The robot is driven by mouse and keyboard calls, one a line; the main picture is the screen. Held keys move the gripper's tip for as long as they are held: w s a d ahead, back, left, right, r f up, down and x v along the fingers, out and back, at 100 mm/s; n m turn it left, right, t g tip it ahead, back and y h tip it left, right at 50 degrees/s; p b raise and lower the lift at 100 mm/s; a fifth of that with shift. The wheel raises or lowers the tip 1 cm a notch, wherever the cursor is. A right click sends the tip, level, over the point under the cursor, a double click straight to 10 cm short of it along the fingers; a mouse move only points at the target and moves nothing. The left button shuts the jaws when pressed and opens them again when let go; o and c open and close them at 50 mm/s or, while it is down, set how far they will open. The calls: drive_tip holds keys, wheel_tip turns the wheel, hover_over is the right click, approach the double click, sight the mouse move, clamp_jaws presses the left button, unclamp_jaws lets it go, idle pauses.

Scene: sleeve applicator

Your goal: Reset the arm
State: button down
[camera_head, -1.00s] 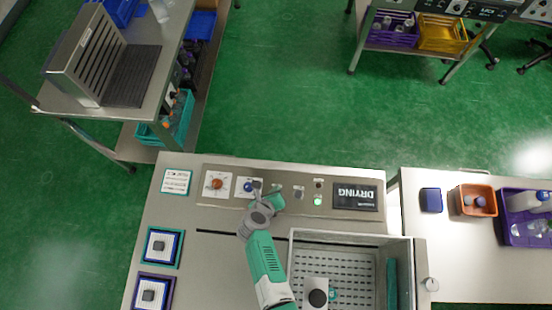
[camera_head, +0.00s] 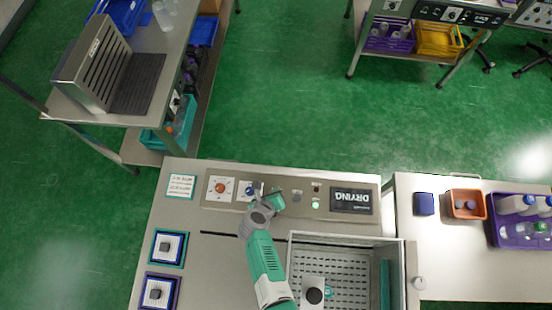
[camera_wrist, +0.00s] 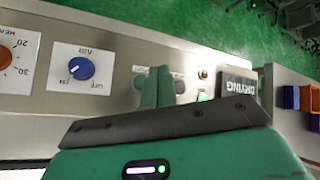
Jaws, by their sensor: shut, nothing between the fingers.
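My gripper (camera_head: 277,199) is at the control panel (camera_head: 228,206) along the back of the steel machine, with my green and grey arm reaching up from the bottom. In the wrist view my gripper's green fingers (camera_wrist: 156,88) are together and empty, in front of the panel buttons. The blue AIR knob (camera_wrist: 81,68) is to the left of the fingers in the wrist view; it also shows in the head view (camera_head: 250,191). The fingers look apart from the knob. Part of a button behind the fingers is hidden.
An orange knob (camera_head: 221,188), a lit green lamp (camera_head: 315,204) and a DRYING display (camera_head: 351,200) are on the panel. An open steel basin (camera_head: 333,240) is at front right. Framed pads (camera_head: 168,247) lie at left. An orange bin (camera_head: 466,204) stands on the right table.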

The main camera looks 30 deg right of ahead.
idle(0.5)
